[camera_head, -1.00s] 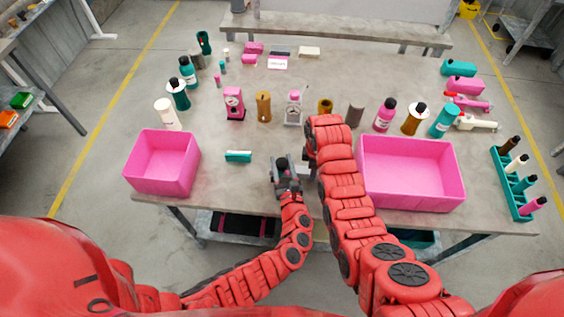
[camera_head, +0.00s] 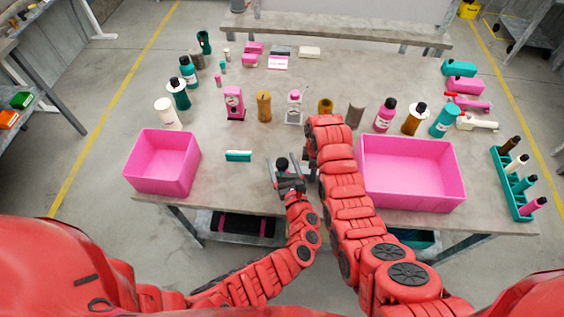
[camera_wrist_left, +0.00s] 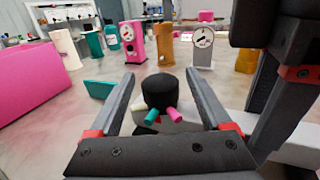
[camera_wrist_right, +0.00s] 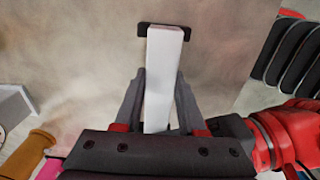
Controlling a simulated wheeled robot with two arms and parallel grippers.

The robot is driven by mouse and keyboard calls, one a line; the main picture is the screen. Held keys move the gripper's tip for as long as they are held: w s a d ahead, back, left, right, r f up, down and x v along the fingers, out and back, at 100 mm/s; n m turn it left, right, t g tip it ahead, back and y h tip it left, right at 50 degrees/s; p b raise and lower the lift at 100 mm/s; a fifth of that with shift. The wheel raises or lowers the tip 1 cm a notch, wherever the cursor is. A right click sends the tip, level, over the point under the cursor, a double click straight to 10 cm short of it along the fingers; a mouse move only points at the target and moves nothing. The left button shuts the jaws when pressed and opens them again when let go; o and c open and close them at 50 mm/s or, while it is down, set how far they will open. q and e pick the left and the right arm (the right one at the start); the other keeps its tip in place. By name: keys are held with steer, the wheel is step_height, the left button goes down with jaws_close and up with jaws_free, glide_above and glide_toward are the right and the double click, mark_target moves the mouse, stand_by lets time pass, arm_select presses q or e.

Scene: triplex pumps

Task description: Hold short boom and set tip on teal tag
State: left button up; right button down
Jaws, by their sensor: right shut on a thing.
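The teal tag (camera_head: 238,157), a small teal block with a pale top edge, lies left of my left gripper (camera_head: 287,168); it shows at the left of the left wrist view (camera_wrist_left: 99,89). My left gripper is open. A black cylinder (camera_wrist_left: 158,92) with teal and pink stubs sits between its fingers, with visible gaps. My right gripper (camera_wrist_right: 160,80) is shut on the white boom (camera_wrist_right: 160,75), a straight bar with a black piece at its far end. In the head view my right arm hides this grip. I cannot tell whether the black cylinder joins the boom.
Pink bins stand at left (camera_head: 143,177) and right (camera_head: 437,202) on the table (camera_head: 220,190). A row of bottles and pumps, including a pink one (camera_head: 234,103) and a brown one (camera_head: 263,107), stands behind. A teal rack (camera_head: 508,187) is at far right. Table around the tag is clear.

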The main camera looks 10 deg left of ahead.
arm_select(q)
steer(key=v, duration=1.2)
arm_select(e)
steer(key=shift+c, duration=2)
jaws_free()
